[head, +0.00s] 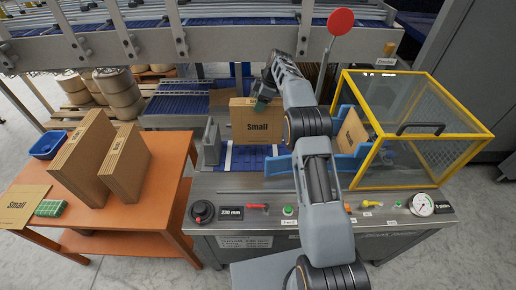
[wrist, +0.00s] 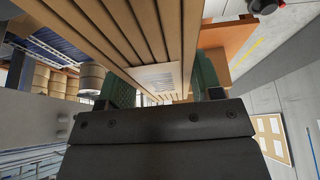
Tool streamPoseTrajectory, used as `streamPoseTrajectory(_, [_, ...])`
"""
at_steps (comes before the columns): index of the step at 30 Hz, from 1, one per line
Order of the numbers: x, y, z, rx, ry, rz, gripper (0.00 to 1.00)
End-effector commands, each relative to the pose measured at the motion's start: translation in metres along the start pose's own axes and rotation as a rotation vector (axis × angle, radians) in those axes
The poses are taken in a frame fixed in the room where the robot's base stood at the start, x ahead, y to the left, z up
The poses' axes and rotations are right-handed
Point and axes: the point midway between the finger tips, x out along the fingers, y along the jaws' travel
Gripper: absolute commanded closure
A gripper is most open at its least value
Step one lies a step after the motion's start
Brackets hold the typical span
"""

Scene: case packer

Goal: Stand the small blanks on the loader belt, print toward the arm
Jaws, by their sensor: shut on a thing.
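My gripper (head: 262,101) is shut on a bundle of small blanks (head: 256,124), gripping it near its top edge. The front blank reads "Small", and this print faces my arm. The bundle is upright over the far part of the blue loader belt (head: 245,161); I cannot tell whether its bottom edge touches the belt. In the wrist view, several brown board edges of the bundle (wrist: 130,35) run between the green finger pads of my gripper (wrist: 160,88). Two more stacks of blanks, a taller one (head: 84,158) and a shorter one (head: 126,164), stand on the orange table (head: 160,190).
A grey side plate (head: 211,142) borders the belt on the left. A yellow-framed guard (head: 410,130) stands right, with a carton (head: 351,132) behind a blue paddle. The control panel (head: 260,208) lies in front. A blue bin (head: 48,144) and a flat blank (head: 20,206) are on the table.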

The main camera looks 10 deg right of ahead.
Motion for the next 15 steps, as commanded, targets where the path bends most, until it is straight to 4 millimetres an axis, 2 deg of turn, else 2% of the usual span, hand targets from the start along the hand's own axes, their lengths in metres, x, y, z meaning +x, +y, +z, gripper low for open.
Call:
streamPoseTrajectory(6, [0.029, 0.000, 0.018, 0.008, -0.001, 0.000, 0.96])
streamPoseTrajectory(15, [0.054, 0.000, 0.028, 0.008, -0.001, 0.000, 0.96])
